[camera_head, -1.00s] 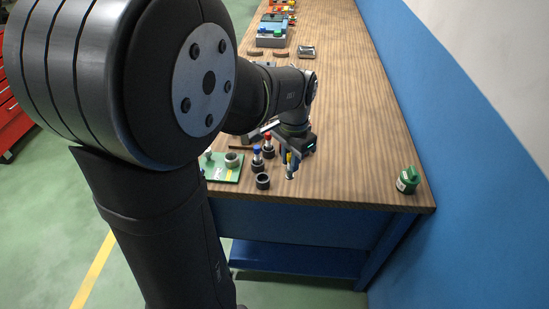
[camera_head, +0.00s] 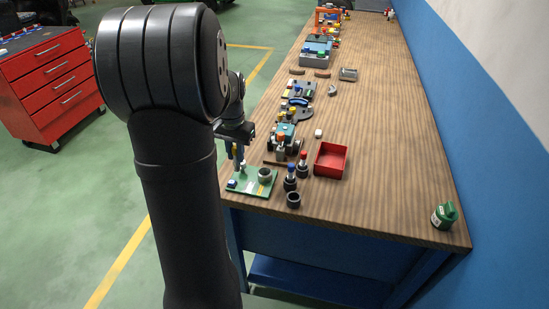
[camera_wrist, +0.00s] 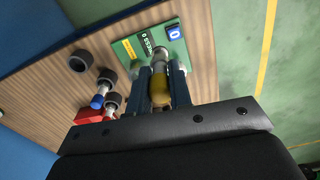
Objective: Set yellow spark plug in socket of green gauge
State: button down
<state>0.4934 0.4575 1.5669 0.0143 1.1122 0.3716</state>
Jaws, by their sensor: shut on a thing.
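The green gauge (camera_head: 250,188) is a flat plate at the near left corner of the bench, with a grey ring socket (camera_head: 264,174), an upright pale peg (camera_head: 242,167) and a blue label. My gripper (camera_head: 237,154) is shut on the yellow spark plug (camera_wrist: 160,90), held upright over the gauge's left, far side, left of the ring socket in the head view. In the wrist view the gauge (camera_wrist: 150,30) lies beyond the fingertips. The plug's lower end is hard to see there, and whether it touches anything cannot be told.
A blue-topped plug (camera_head: 290,179) and a red-topped plug (camera_head: 303,165) stand in dark holders right of the gauge, near an empty dark holder (camera_head: 294,200). A red tray (camera_head: 331,160) and a green bottle (camera_head: 445,215) stand farther right. Bare bench lies between these two.

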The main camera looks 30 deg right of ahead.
jog(key=w+a+f+n, duration=0.1)
jog(key=w+a+n, duration=0.1)
jog(key=w+a, duration=0.4)
jog(key=w+a+f+n, duration=0.15)
jog(key=w+a, duration=0.25)
jog(key=a, duration=0.5)
jog(key=s+d+r+m, duration=0.1)
jog(key=s+d+m, duration=0.3)
jog(key=d, duration=0.8)
jog(key=s+d+r+m, duration=0.1)
jog(key=s+d+m, duration=0.1)
jog(key=s+d, duration=0.75)
jog(key=shift+n, duration=0.25)
jog(key=shift+w+d+f, duration=0.4)
jog(key=shift+w+f, duration=0.1)
jog(key=shift+f, duration=0.6)
jog(key=shift+w+d+f, duration=0.4)
jog(key=shift+w+f, duration=0.1)
jog(key=shift+f, duration=0.65)
jog(key=shift+w+d+f, duration=0.4)
jog(key=shift+w+f, duration=0.1)
jog(key=shift+f, duration=0.6)
jog(key=shift+f, duration=0.45)
jog(key=c, duration=0.8)
grip_release()
jog(key=shift+c, duration=0.2)
notch_tip(320, 180, up, 7)
